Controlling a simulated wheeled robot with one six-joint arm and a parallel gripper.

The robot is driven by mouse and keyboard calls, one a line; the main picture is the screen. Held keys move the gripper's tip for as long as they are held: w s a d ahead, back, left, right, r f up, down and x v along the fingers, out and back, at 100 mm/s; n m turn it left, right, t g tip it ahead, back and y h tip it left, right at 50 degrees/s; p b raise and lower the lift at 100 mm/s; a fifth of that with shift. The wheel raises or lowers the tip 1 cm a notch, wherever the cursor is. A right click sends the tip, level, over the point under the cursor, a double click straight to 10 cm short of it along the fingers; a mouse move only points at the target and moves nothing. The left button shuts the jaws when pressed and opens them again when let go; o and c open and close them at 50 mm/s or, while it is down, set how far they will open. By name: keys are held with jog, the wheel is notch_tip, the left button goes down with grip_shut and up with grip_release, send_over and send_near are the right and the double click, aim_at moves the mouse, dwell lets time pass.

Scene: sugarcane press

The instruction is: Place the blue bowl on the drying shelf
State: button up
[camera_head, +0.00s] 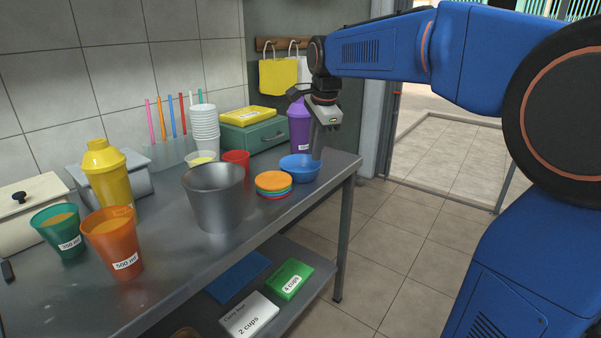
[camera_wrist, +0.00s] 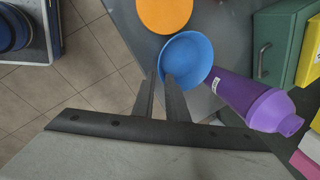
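The blue bowl (camera_head: 300,168) sits upright on the metal table (camera_head: 160,290) near its far right corner. It also shows in the wrist view (camera_wrist: 188,55). My gripper (camera_head: 317,155) points down at the bowl's rim.
Stacked coloured lids (camera_head: 272,182) lie left of the bowl, and a purple shaker (camera_head: 299,128) stands close behind it. A green box (camera_head: 253,136), red cup (camera_head: 236,161) and metal bucket (camera_head: 214,200) are nearby. The lower shelf holds a blue mat (camera_head: 238,277) and boxes (camera_head: 289,279).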

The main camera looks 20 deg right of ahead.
aim_at(310, 172)
jog(key=x, duration=0.4)
jog(key=shift+a+x, duration=0.15)
jog(key=shift+x, duration=1.15)
jog(key=shift+a+x, duration=0.1)
jog(key=shift+x, duration=1.2)
jog(key=shift+s, duration=0.1)
grip_shut()
jog(key=shift+r, duration=0.15)
